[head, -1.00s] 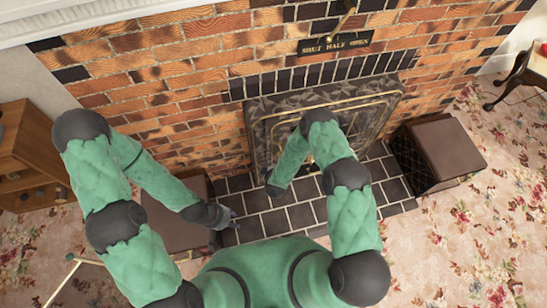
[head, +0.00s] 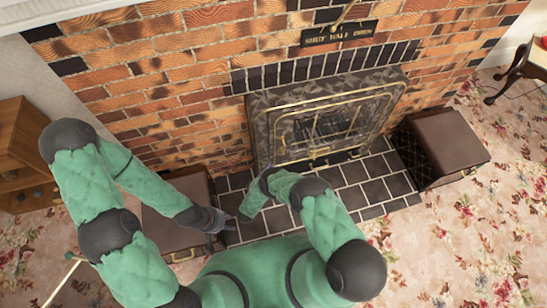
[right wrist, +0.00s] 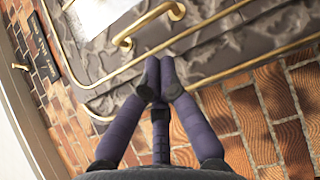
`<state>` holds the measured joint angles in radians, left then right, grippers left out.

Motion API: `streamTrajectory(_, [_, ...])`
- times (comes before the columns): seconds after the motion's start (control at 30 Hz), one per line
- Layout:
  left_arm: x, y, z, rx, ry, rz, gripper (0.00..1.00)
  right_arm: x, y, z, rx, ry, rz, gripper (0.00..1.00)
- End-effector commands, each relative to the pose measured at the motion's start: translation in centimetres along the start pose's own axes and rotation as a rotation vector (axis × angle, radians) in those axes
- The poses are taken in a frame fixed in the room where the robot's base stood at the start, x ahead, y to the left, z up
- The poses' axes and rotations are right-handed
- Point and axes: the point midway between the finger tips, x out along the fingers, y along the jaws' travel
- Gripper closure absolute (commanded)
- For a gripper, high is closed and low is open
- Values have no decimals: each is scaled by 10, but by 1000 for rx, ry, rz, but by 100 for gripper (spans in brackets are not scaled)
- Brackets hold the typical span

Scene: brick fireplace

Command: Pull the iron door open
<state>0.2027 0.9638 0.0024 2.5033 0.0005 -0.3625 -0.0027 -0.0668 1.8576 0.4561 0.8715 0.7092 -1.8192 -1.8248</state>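The iron door (head: 318,128) is a grey mottled panel with brass trim in the brick fireplace. It looks closed in the head view. In the right wrist view, the door's surface (right wrist: 100,60) fills the upper part, with a curved brass handle (right wrist: 150,24) on it. My right gripper (right wrist: 159,70) has its fingertips close together just below the handle, with nothing seen between them. I cannot tell whether they touch the door. In the head view the right gripper is largely hidden by my arm. My left gripper (head: 222,225) hangs with fingers spread and empty, left of the hearth.
A dark tiled hearth (head: 350,197) lies before the door. A brown box (head: 448,145) stands on its right and another (head: 165,232) on its left. A wooden cabinet (head: 18,130) is at far left. A sign (head: 338,35) hangs above. Flowered carpet (head: 450,245) is clear at right.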

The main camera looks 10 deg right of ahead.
Motion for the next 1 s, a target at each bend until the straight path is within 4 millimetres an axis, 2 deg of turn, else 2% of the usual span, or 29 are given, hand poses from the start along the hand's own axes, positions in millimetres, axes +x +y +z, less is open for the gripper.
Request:
streamTrajectory(0.53, [23, -8, -1, 0, 0, 0, 60, 82, -1, 0, 4, -2, 0, 100])
streamTrajectory(0.73, [26, -9, -1, 0, 0, 0, 60, 96, -1, 0, 3, 1, -2, 100])
streamTrajectory(1.0, [26, -9, -1, 0, 0, 0, 60, 98, 0, 0, 3, 1, -2, 100])
